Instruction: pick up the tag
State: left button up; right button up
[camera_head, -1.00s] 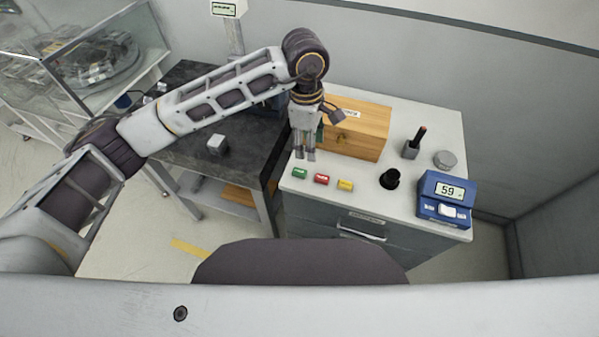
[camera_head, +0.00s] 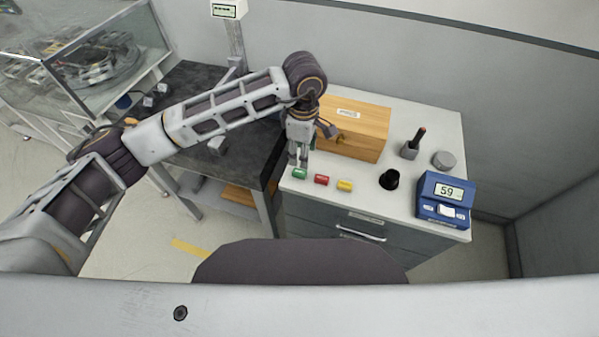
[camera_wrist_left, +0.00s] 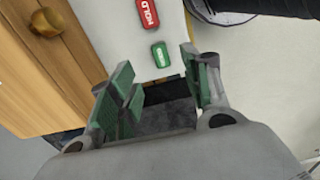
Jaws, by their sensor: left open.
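Three small tags lie in a row on the white cabinet top: a green tag (camera_head: 299,174), a red tag (camera_head: 321,180) and a yellow tag (camera_head: 344,185). My left gripper (camera_head: 298,161) is open and empty, pointing down just behind the green tag. In the left wrist view the open fingers (camera_wrist_left: 165,78) have green pads, and the green tag (camera_wrist_left: 160,54) lies just beyond the gap between them. The yellow tag is outside that view. My right gripper is not in view.
On the cabinet top (camera_head: 372,208) stand a wooden box (camera_head: 362,142) behind the tags, a black cup (camera_head: 390,180), a pen holder (camera_head: 410,150), a grey disc (camera_head: 444,159) and a blue device (camera_head: 443,199) reading 59. A dark table (camera_head: 240,158) adjoins on the left.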

aim_at(302, 173)
pick_arm(q)
notch_tip(302, 173, down, 3)
jog(key=shift+f, duration=0.65)
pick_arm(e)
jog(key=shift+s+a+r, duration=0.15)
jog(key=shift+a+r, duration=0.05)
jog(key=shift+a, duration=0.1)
